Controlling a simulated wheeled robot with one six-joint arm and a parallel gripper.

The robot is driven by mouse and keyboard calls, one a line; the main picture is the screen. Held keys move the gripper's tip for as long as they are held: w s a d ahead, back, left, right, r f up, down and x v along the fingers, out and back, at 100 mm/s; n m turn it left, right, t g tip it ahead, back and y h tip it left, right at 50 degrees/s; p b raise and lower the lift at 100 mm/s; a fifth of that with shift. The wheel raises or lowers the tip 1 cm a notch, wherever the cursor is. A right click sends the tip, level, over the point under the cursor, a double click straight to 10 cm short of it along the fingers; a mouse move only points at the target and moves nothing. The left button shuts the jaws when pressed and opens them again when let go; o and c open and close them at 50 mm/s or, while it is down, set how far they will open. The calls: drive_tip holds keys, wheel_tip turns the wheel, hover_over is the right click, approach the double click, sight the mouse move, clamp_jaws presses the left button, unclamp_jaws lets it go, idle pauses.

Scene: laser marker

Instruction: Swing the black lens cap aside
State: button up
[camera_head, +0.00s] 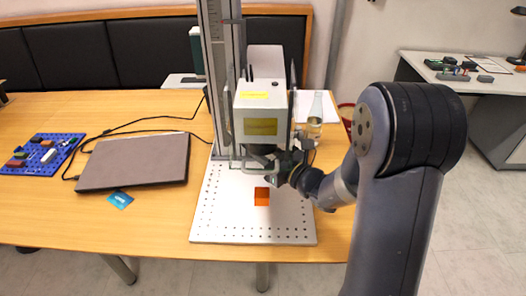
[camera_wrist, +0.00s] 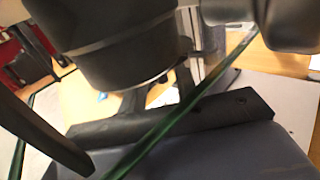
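The laser marker's white head (camera_head: 262,112) hangs on its column above a perforated plate. A dark round lens part (camera_head: 260,149) shows under the head; I cannot separate the black cap from it at this size. My gripper (camera_head: 277,172) is at the head's lower right, close beside this part and partly overlapping it. Whether they touch is unclear. In the wrist view a big dark cylinder (camera_wrist: 115,45) fills the upper left, very near the camera, and dark parts crowd around it. Whether the gripper is open or shut does not show clearly.
An orange block (camera_head: 262,196) sits on the perforated plate (camera_head: 225,222) below the head. A closed laptop (camera_head: 135,161), a blue card (camera_head: 120,200) and a blue pegboard (camera_head: 42,155) lie to the left. A bottle (camera_head: 315,120) stands behind my arm. Green-edged clear panels (camera_wrist: 165,130) cross the wrist view.

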drive_tip(key=shift+o, duration=0.2)
drive_tip(key=b+v, duration=0.1)
drive_tip(key=v, duration=0.9)
drive_tip(key=shift+s+d, duration=0.25)
drive_tip(key=shift+d, duration=0.05)
